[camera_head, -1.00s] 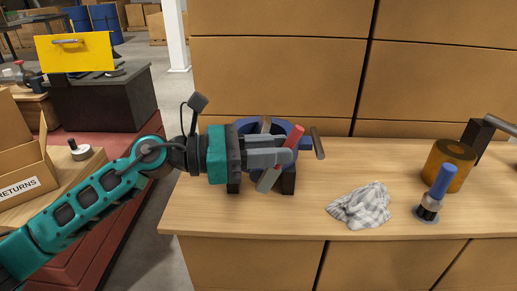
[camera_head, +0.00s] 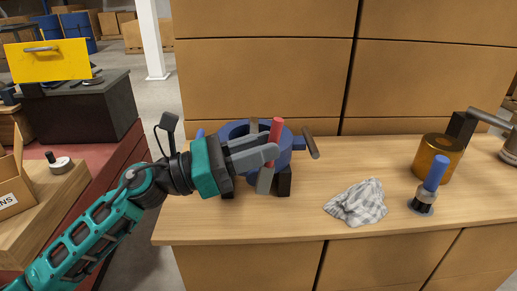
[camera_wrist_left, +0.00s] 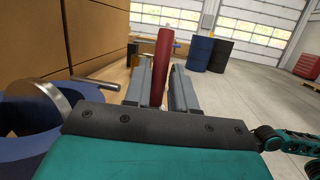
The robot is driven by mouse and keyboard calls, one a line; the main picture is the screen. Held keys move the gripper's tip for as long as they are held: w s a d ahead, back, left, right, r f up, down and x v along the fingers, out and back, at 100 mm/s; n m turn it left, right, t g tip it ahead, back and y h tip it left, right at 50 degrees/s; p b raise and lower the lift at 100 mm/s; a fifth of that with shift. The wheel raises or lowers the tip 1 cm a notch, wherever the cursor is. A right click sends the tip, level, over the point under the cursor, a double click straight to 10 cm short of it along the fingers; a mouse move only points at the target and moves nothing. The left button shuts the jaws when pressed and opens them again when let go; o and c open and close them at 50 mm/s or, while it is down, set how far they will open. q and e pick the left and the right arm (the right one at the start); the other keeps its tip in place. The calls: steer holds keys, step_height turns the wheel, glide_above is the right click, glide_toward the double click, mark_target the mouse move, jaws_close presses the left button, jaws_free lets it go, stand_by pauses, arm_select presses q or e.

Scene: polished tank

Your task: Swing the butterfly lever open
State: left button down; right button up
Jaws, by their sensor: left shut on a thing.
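The butterfly valve is a blue ring-shaped body (camera_head: 233,130) on dark supports on the wooden bench; my gripper hides part of it. Its lever has a red grip (camera_head: 277,128) and a grey lower part (camera_head: 265,181), and stands nearly upright in the head view. My left gripper (camera_head: 271,147) reaches in from the left and is shut on the lever at the red grip. In the left wrist view the red grip (camera_wrist_left: 162,55) shows between the two grey fingers (camera_wrist_left: 160,90), and the blue ring (camera_wrist_left: 25,115) with its metal disc is at the left. My right gripper is not in view.
A grey cylindrical handle (camera_head: 311,145) sticks out right of the valve. A checked cloth (camera_head: 357,202), a blue-handled tool (camera_head: 431,187) and an amber cylinder (camera_head: 437,157) stand or lie farther right. A wooden panel wall (camera_head: 265,75) rises behind. The bench front is clear.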

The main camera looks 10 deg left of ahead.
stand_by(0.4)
arm_select(q)
steer(key=c, duration=0.9)
jaws_free()
steer(key=shift+a, duration=0.1)
steer(key=v, duration=1.2)
steer(key=shift+s+a+f, duration=0.15)
steer(key=shift+a, duration=0.2)
